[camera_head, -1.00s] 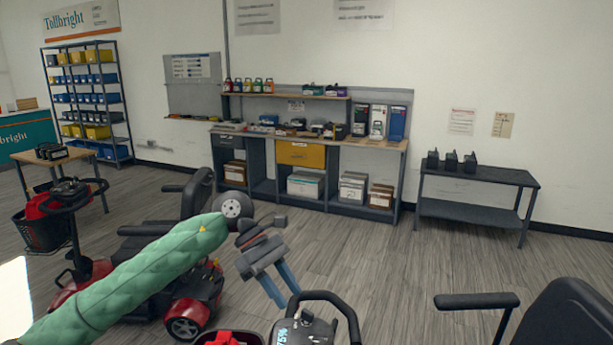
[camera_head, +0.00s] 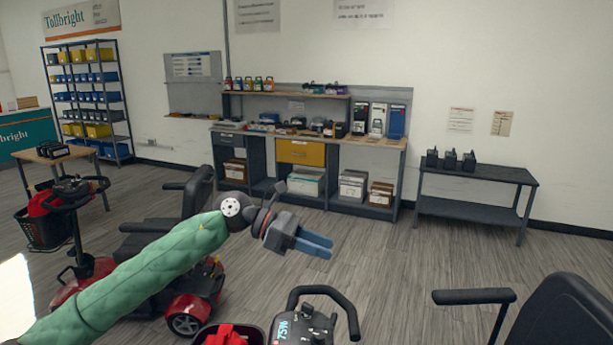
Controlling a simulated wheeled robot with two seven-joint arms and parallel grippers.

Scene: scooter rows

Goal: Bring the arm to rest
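My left arm, in a green quilted sleeve, reaches in from the lower left of the head view. Its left gripper (camera_head: 331,249) has blue fingers pointing right and slightly down. It is in the air over the open floor, in front of the workbench. The fingers lie close together in this view, and I cannot tell whether a gap is between them. Nothing shows held in them. My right gripper is not in view.
A red scooter (camera_head: 187,312) stands behind and below my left arm. Another scooter's handlebar (camera_head: 331,294) is close, below the gripper. A black seat (camera_head: 566,318) is at lower right. The workbench (camera_head: 370,143) and a low side table (camera_head: 475,173) line the wall. Floor between is clear.

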